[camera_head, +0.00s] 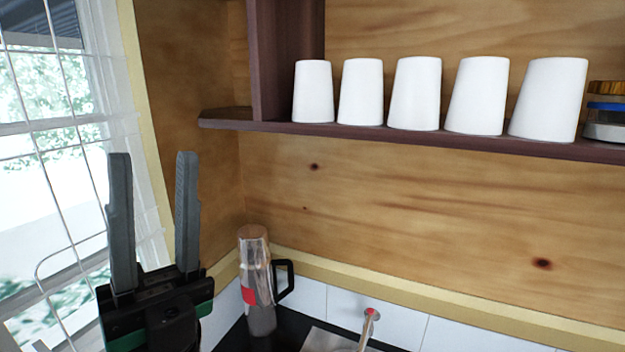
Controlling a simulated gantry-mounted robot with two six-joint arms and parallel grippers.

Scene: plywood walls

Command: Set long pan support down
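My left gripper (150,215) is at the lower left of the head view, its two grey fingers pointing up. The fingers stand well apart with nothing between them, so it is open and empty. It is in front of the window side, to the left of a jug. No long pan support can be made out in this view. My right gripper is not in view.
Several white cups (415,93) line a dark shelf (350,135) above. A barred window (55,170) is left.

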